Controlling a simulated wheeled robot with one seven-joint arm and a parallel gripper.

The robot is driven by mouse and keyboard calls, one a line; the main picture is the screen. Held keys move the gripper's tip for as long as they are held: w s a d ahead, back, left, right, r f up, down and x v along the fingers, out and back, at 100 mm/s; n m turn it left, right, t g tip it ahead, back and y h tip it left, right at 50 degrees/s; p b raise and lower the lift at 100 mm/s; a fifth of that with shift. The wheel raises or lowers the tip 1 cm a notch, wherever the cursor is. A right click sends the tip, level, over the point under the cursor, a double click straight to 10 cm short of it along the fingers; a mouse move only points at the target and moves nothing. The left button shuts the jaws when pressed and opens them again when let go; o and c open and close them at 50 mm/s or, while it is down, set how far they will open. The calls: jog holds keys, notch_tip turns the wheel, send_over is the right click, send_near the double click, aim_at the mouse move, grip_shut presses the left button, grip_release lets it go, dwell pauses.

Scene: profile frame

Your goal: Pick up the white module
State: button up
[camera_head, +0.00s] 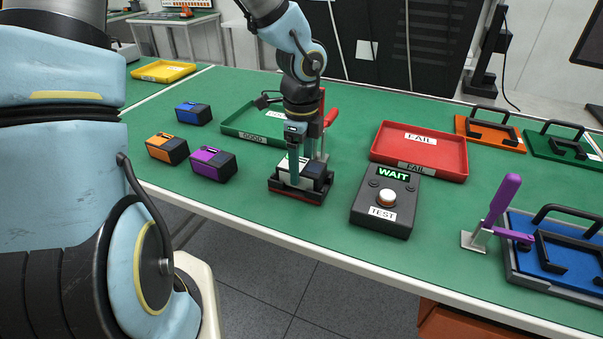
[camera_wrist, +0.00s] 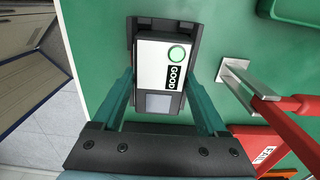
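The white module (camera_wrist: 152,65) has a white face with a green round light, a GOOD label and a small grey screen. It sits in a dark fixture (camera_wrist: 143,23) with a red base, which stands on the green table in the head view (camera_head: 297,196). My gripper (camera_wrist: 161,76) is over it with its teal fingers apart, one on each side of the module. Narrow gaps seem to show beside the fingertips, though contact is hard to judge. In the head view, my gripper (camera_head: 302,162) partly hides the module (camera_head: 284,171).
A red-handled clamp (camera_wrist: 268,104) stands right beside the fixture. The WAIT tester (camera_head: 384,207) and red FAIL tray (camera_head: 440,149) are to the right, the green GOOD tray (camera_head: 243,131) behind left. Orange (camera_head: 168,150), purple (camera_head: 212,164) and blue (camera_head: 193,114) modules stand left.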

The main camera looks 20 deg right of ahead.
aim_at(302, 165)
jog(key=c, duration=1.1)
jog(key=shift+o, duration=0.2)
jog(key=shift+r, duration=0.1)
notch_tip(302, 165, up, 10)
jog(key=shift+p, duration=0.3)
